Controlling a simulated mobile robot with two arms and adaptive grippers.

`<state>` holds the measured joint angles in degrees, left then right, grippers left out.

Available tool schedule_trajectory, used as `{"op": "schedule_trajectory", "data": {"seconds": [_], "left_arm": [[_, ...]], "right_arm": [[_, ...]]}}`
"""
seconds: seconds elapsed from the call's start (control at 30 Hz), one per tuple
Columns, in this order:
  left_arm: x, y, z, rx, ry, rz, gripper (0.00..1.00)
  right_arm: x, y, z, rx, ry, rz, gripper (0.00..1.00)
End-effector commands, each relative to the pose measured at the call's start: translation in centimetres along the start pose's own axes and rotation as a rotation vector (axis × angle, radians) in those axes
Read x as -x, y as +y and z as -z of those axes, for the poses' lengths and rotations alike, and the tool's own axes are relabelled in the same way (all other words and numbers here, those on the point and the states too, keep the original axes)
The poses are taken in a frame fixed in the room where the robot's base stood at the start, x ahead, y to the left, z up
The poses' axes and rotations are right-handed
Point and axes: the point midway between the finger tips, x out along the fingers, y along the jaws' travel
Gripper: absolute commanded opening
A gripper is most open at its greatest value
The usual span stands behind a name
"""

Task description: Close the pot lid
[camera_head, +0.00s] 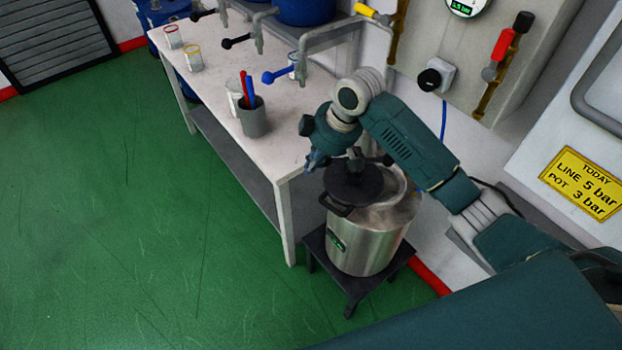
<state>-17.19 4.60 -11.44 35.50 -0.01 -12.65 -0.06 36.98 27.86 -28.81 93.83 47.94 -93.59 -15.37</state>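The metal pot (365,237) stands upright on a dark low stand beside the table. Its dark round lid (352,187) is at the top, toward the front left. A pale metal part of the pot top shows to the right of the lid. I cannot tell whether the lid is seated or raised. My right gripper (316,160) is at the end of the arm from the right, just above and left of the lid. Its fingers are small and partly merged with the wrist, so their opening and any contact are unclear. My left gripper is out of view.
A white table (222,84) left of the pot holds a grey cup (253,122) with red and blue tools, and several jars. A blue-handled tap (282,75) overhangs it. Wall valves and a yellow sign (582,183) are to the right. Green floor (120,220) is clear at left.

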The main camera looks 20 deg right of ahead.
Motion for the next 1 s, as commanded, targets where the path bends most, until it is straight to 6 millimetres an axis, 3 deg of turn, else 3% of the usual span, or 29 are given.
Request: {"op": "schedule_trajectory", "data": {"seconds": [0.47,0.7,1.0], "left_arm": [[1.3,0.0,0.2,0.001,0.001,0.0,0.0],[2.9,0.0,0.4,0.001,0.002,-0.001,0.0],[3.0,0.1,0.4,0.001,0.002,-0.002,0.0]], "right_arm": [[-9.5,-0.1,0.0,-0.004,-0.001,0.002,0.0],[-9.1,-0.1,-3.3,-0.003,0.0,-0.001,0.0],[-9.2,0.0,-4.1,-0.002,0.002,-0.002,0.0]]}}
